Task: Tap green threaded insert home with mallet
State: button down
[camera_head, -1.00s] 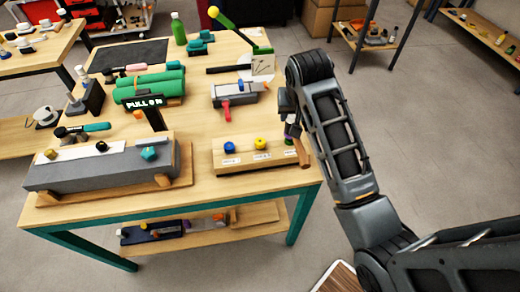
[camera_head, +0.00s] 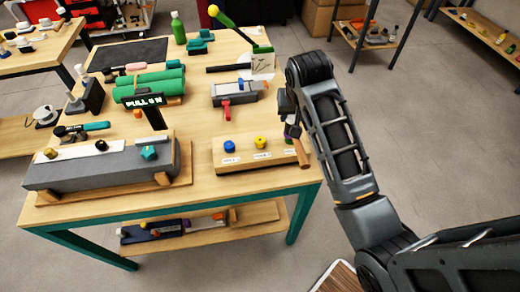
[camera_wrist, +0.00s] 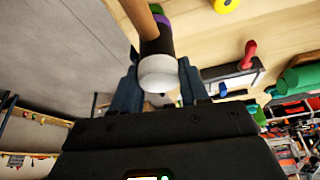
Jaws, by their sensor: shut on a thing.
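A mallet with a wooden handle (camera_head: 302,152) is held in my gripper (camera_head: 289,108) at the right end of a wooden block (camera_head: 248,164). In the wrist view its black head (camera_wrist: 156,46) with a pale round face (camera_wrist: 158,73) sits between the fingers of my gripper (camera_wrist: 160,85). The fingers are shut on the mallet. A blue knob (camera_head: 229,146) and a yellow knob (camera_head: 260,142) stand on the block. A little green and purple shows beside the mallet in the wrist view. I cannot tell for certain whether it is the green insert, which is otherwise hidden.
A long grey fixture (camera_head: 95,168) stands at the bench's front left, with a teal piece (camera_head: 148,153) on it. Behind are green cylinders (camera_head: 152,85), a small vise with a red handle (camera_head: 227,110) and a green bottle (camera_head: 178,28).

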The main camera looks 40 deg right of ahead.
jog(key=shift+f, duration=0.55)
dwell(0.4)
jog(key=shift+r, duration=0.15)
jog(key=shift+r, duration=0.7)
jog(key=shift+r, duration=2.55)
